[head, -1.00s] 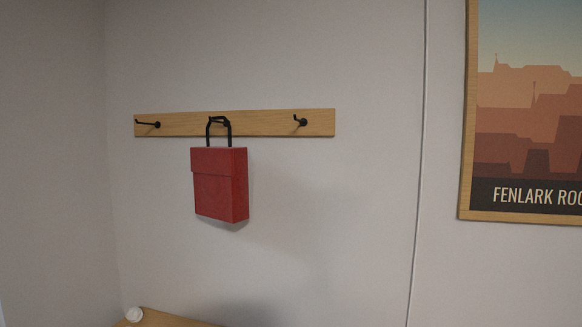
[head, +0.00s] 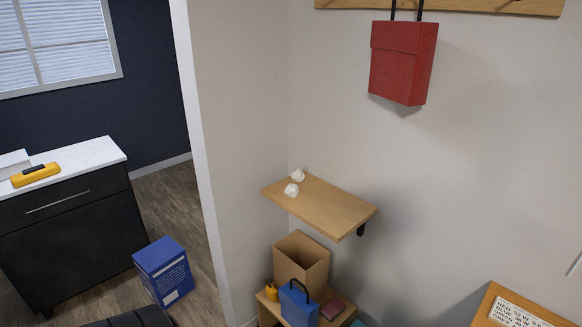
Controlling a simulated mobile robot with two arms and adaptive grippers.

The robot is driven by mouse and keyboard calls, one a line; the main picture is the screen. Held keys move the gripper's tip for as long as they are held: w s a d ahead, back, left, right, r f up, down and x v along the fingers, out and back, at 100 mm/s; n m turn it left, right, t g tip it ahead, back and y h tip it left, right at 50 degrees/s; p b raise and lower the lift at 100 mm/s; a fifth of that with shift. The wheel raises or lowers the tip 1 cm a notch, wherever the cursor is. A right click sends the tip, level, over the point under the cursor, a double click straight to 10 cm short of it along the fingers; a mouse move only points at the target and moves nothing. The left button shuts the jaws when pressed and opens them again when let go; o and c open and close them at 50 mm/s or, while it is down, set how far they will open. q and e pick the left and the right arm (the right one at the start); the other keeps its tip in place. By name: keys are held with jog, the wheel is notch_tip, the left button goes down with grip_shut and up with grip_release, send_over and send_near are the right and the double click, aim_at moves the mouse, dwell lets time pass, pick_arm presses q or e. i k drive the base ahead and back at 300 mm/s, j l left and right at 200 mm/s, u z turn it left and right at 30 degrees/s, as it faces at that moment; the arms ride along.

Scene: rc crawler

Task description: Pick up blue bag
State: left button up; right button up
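A small blue bag (head: 298,305) with a dark looped handle stands on a low wooden shelf unit (head: 337,320) at the bottom of the head view. Its lower part is cut off by the frame edge. It is in front of an open cardboard box (head: 302,259), between a small yellow item (head: 271,291) and a dark red item (head: 333,309). Neither of my grippers is in view.
A wooden wall shelf (head: 335,208) with two white crumpled pieces juts out above the bag. A red bag (head: 402,62) hangs from the wall rack. A blue box (head: 163,272) stands on the floor by a dark cabinet (head: 70,220). A wall edge separates the rooms.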

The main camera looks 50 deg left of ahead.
aim_at(297, 309)
jog(key=u, duration=1.5)
jog(key=i+j+z, duration=0.15)
jog(key=j, duration=0.15)
jog(key=i+j+z, duration=0.15)
jog(key=j, duration=0.2)
jog(key=i+j+z, duration=0.15)
jog(key=j, duration=0.2)
